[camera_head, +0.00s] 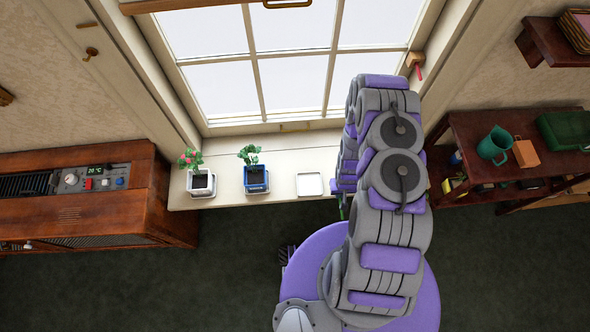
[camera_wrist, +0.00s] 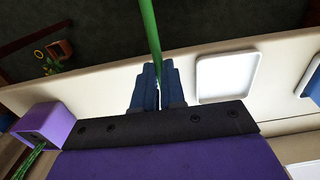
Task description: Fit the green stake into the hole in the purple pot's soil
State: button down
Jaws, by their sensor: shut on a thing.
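My gripper (camera_wrist: 158,88) is shut on the green stake (camera_wrist: 150,30), a thin rod that runs up from between the blue fingers to the top edge of the wrist view. The purple pot (camera_wrist: 45,116) is at the left of the wrist view, to the left of the fingers and apart from the stake. Green stems show at its lower end; I cannot make out the hole in its soil. In the head view my arm hides the gripper and most of what is behind it; a small green bit of the stake (camera_head: 341,213) seems to show beside the arm.
A pale sill (camera_head: 280,160) runs under the window. On it stand a white pot (camera_head: 190,187), a blue pot (camera_head: 247,182), each with a plant, and an empty white tray (camera_head: 309,184). A wooden cabinet (camera_head: 140,205) is at left, a shelf (camera_head: 470,125) at right.

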jog(key=w+d+f, duration=0.1)
jog(key=w, duration=0.3)
jog(key=w+d+f+b, duration=0.1)
jog(key=w, duration=0.4)
jog(key=w+d+f+b, duration=0.1)
jog(key=w, duration=0.4)
jog(key=shift+d+f, duration=0.1)
notch_tip(320, 180, down, 4)
jog(key=shift+w+r+b, duration=0.1)
jog(key=shift+r+b, duration=0.05)
jog(key=shift+b, duration=0.65)
jog(key=shift+r, duration=0.1)
jog(key=c, duration=1.6)
grip_release()
jog(key=o, duration=0.4)
